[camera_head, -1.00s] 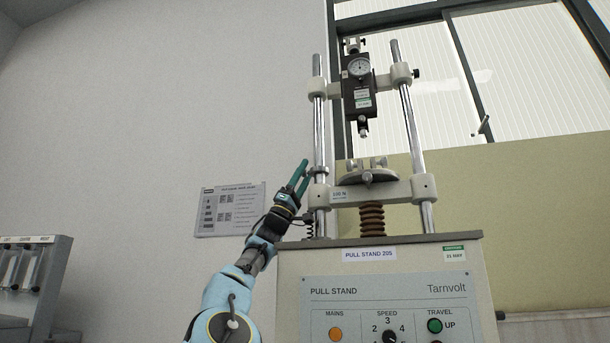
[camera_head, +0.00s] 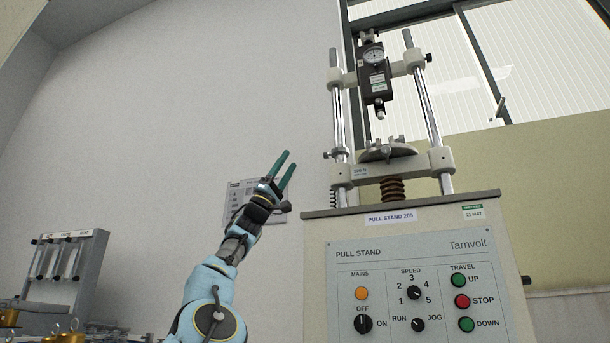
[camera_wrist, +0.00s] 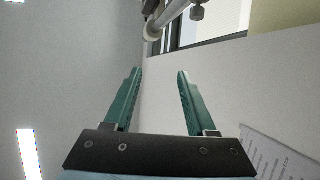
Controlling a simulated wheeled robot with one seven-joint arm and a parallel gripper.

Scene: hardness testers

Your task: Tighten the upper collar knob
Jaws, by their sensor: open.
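The pull stand (camera_head: 415,240) has two chrome columns. A metal collar (camera_head: 339,154) sits on the left column above the pale lower crosshead (camera_head: 405,168), with a small knob (camera_head: 326,155) on its left side. I cannot tell how tight the knob is. My gripper (camera_head: 289,160) has green fingers, is open and empty, and is in the air left of the collar and apart from it. In the wrist view, nothing is between my gripper's fingers (camera_wrist: 160,72). A column end and a dark knob (camera_wrist: 197,12) show at the top there; I cannot tell which knob it is.
A force gauge (camera_head: 374,75) hangs from the upper crosshead, which has a dark knob (camera_head: 428,58) on its right. A wall notice (camera_head: 238,203) is behind my arm. A rack (camera_head: 65,262) and brass weights (camera_head: 65,338) are at the lower left.

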